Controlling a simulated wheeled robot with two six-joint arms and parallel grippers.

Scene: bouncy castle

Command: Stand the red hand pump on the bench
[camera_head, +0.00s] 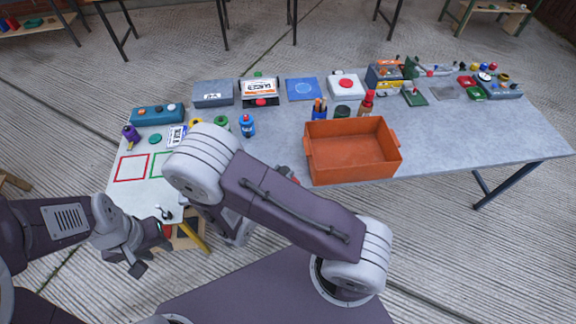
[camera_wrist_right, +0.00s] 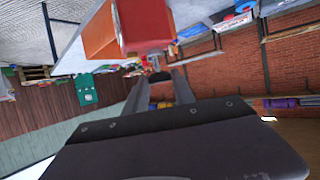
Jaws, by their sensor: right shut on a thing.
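The red hand pump (camera_wrist_right: 146,24) shows at the top of the right wrist view as a red block just beyond my right gripper's fingers. My right gripper (camera_wrist_right: 158,84) is shut on it; the grip itself is partly hidden. In the head view my right arm covers this gripper and most of the pump; only a small red patch shows behind the arm, near the bench's front edge. The grey bench (camera_head: 455,130) runs across the head view. My left gripper (camera_head: 150,258) hangs low at the left, off the bench's front; its opening is unclear.
An orange crate (camera_head: 352,180) stands at the bench's front, right of my right arm. Boxes, bottles and tools line the back. A white mat (camera_head: 127,195) with coloured squares covers the left end. The bench is clear right of the crate.

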